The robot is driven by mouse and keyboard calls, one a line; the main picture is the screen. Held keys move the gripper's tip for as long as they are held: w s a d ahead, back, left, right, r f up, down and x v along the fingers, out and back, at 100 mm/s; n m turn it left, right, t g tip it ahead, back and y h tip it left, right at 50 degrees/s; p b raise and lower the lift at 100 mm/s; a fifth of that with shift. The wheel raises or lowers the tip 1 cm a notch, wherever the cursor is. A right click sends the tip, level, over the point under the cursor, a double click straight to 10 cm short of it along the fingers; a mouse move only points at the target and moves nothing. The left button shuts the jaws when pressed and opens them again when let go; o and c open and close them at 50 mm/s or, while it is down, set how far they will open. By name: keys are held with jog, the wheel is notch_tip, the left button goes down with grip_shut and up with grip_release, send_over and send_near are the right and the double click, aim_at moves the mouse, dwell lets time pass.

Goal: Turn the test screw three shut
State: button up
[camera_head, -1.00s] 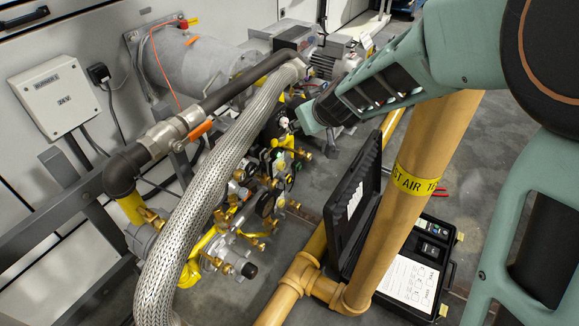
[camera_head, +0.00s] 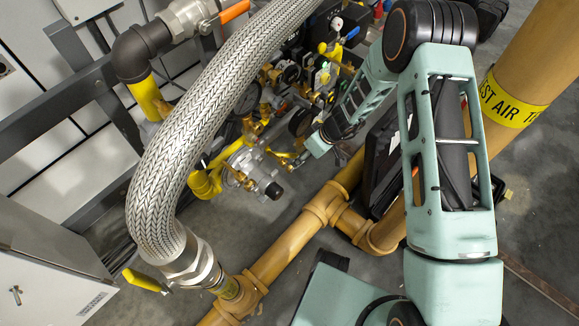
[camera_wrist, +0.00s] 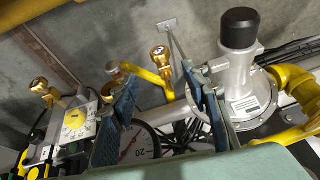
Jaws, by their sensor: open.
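Several brass test screws sit on the burner's gas train; I read no number on any, so I cannot tell which is three. In the wrist view one brass screw (camera_wrist: 160,53) stands upright on a yellow pipe, beyond and between the fingertips. A second brass screw (camera_wrist: 113,68) is by the left fingertip, and another (camera_wrist: 39,87) is farther left. My gripper (camera_wrist: 158,78) is open, its two blue fingers apart, with nothing held between them. In the head view my arm reaches down to the gas train (camera_head: 255,165); the fingertips are hard to make out there.
A pressure gauge (camera_wrist: 138,145) lies low between the fingers. A grey regulator with a black cap (camera_wrist: 240,35) is close to the right finger. A braided hose (camera_head: 190,130) and yellow pipes (camera_head: 285,245) surround the train. A black case (camera_head: 385,165) is partly hidden behind my arm.

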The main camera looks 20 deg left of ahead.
aim_at(292, 167)
jog(key=b+x, duration=0.3)
jog(key=x, duration=0.7)
jog(key=shift+s+a+f, duration=0.1)
jog(key=shift+a+f, duration=0.05)
jog(key=shift+f, duration=0.2)
jog(key=shift+c, duration=0.4)
jog(key=c, duration=1.1)
jog(key=shift+g, duration=0.4)
jog(key=shift+w+f+m+g+y+b, duration=0.1)
jog(key=shift+w+m+g+y+b, duration=0.25)
jog(key=shift+g, duration=0.55)
jog(key=shift+w+m+g+y, duration=0.1)
jog(key=shift+m+g+y, duration=0.15)
jog(key=shift+g+y, duration=0.65)
jog(key=shift+g+h, duration=0.25)
jog(key=shift+g, duration=0.25)
